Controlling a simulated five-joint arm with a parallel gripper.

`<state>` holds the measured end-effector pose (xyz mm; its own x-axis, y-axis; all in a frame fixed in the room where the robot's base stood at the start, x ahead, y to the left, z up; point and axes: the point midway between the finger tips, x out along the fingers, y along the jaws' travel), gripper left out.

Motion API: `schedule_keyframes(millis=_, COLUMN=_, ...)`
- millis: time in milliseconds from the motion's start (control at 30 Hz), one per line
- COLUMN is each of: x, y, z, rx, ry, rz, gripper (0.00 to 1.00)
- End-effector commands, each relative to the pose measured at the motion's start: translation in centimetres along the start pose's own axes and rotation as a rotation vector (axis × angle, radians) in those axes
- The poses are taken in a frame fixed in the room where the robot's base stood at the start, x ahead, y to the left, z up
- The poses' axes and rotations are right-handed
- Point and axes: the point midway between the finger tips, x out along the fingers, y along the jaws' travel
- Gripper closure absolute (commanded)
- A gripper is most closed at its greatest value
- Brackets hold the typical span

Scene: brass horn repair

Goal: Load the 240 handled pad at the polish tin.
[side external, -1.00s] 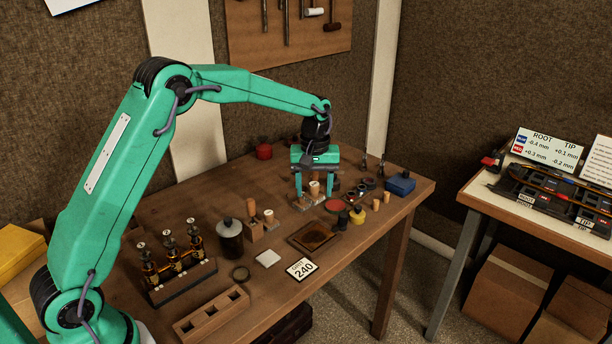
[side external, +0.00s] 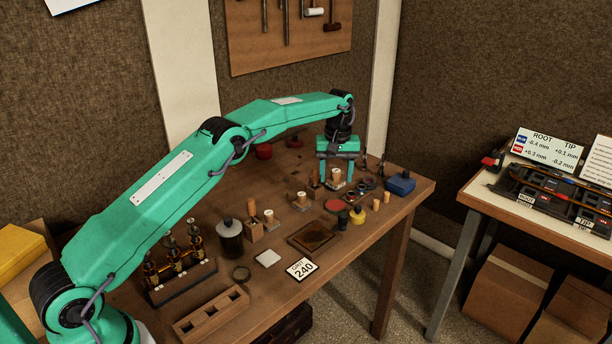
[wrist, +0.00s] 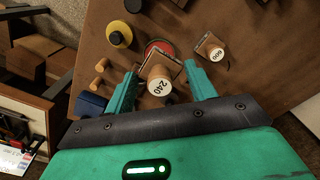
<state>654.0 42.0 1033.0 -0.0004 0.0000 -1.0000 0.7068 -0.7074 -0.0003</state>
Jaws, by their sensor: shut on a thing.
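The 240 handled pad (wrist: 160,87) has a wooden handle with a white top reading 240. It sits between the two fingers of my gripper (wrist: 161,75) in the wrist view. In the side view my gripper (side external: 337,182) is shut on this pad (side external: 337,174) over the far right part of the bench. A round red disc, which looks like the polish tin (side external: 334,206), lies nearer the camera, just below the gripper. In the wrist view the red tin (wrist: 154,46) shows beyond the pad and is partly covered by it. The height of the pad above the bench is unclear.
Another handled pad (wrist: 212,52), seemingly marked 600, stands beside the tin. A GRIT 240 card (side external: 301,269) lies at the front.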

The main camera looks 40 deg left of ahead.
Motion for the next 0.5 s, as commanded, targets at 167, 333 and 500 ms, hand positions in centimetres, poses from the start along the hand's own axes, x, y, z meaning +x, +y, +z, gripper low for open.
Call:
schedule_keyframes(millis=167, x=0.7, y=0.4, z=-1.0, rx=-0.001, ry=0.001, rz=0.001, gripper=0.63)
schedule_keyframes(millis=333, x=1.1, y=0.5, z=-1.5, rx=-0.001, ry=0.001, rz=0.001, gripper=0.63)
schedule_keyframes(millis=500, x=1.3, y=0.6, z=-1.7, rx=-0.001, ry=0.001, rz=0.001, gripper=0.63)
